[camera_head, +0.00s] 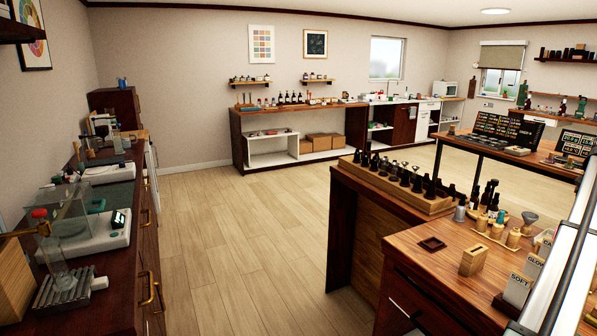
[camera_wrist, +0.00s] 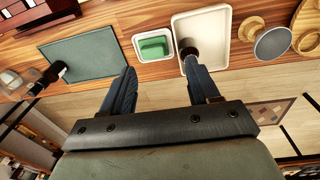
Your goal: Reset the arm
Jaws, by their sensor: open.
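My gripper (camera_wrist: 160,66) is open in the wrist view, its two dark fingers spread wide with nothing between them. The fingers point toward a wooden table edge, with a small white dish holding a green block (camera_wrist: 153,47) beyond the gap. A dark cylindrical piece (camera_wrist: 188,52) shows just past the tip of the right finger, over a cream tray (camera_wrist: 217,22); I cannot tell whether they touch. My gripper does not show in the head view.
A green mat (camera_wrist: 85,55) and a round grey-topped item (camera_wrist: 272,45) flank the tray. The floor (camera_head: 240,240) is clear.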

